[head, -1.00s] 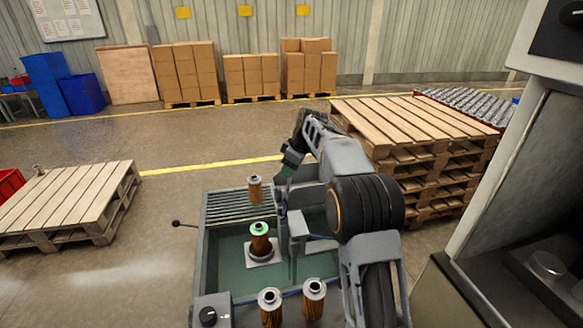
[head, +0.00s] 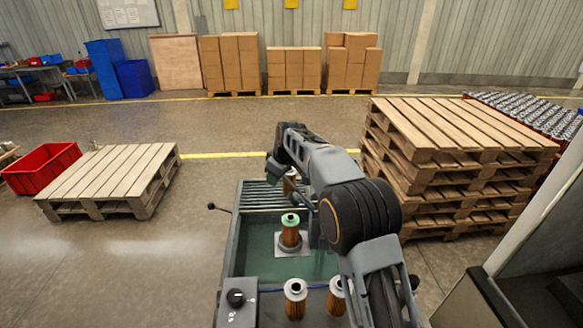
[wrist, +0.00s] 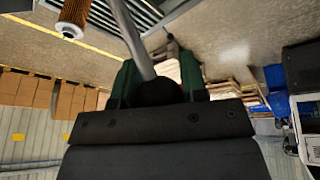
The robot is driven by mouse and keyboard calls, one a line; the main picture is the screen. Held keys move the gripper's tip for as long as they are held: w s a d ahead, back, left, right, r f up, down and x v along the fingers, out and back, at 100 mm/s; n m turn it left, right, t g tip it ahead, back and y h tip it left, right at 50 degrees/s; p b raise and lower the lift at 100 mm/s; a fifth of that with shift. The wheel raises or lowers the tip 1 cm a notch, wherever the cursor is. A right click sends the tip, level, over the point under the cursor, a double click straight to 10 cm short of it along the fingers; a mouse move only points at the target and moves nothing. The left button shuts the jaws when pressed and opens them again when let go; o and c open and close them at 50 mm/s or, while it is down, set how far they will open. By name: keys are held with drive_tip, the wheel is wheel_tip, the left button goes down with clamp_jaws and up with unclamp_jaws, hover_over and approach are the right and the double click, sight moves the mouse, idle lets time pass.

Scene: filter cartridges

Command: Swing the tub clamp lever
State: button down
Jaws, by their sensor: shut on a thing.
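The tub (head: 229,262) stands in front of me, with a grated rack (head: 256,196) at its back. A cartridge with a green top ring (head: 290,232) stands upright on a pale base in the tub. My gripper (head: 274,178) is over the back of the tub. In the wrist view, its green fingers (wrist: 158,84) are closed around the dark end of a grey lever rod (wrist: 131,35); the fingers hide part of this end. Another lever with a black knob (head: 211,206) sticks out left of the tub.
Two cartridges (head: 295,299) (head: 337,297) stand at the tub's front. Another cartridge (head: 289,183) at the rack is partly hidden by my arm. A control box with a black dial (head: 236,298) is at front left. Stacked pallets (head: 455,165) stand right, a low pallet (head: 115,175) left.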

drive_tip(key=a+f+h, duration=0.3)
drive_tip(key=f+h, duration=0.2)
drive_tip(key=f, duration=0.3)
drive_tip(key=a+f+n+h, duration=0.1)
drive_tip(key=a+f+h, duration=0.2)
drive_tip(key=f+h, duration=0.2)
drive_tip(key=shift+a+f, duration=0.3)
drive_tip(key=shift+f, duration=1.3)
drive_tip(key=shift+w, duration=0.1)
drive_tip(key=c, duration=0.7)
unclamp_jaws()
drive_tip(key=shift+d+r, duration=0.15)
drive_tip(key=shift+d, duration=0.05)
drive_tip(key=shift+c, duration=0.2)
drive_tip(key=shift+o, duration=0.4)
drive_tip(key=shift+a, duration=0.2)
drive_tip(key=shift+a+n, duration=0.15)
drive_tip(key=shift+n, duration=0.15)
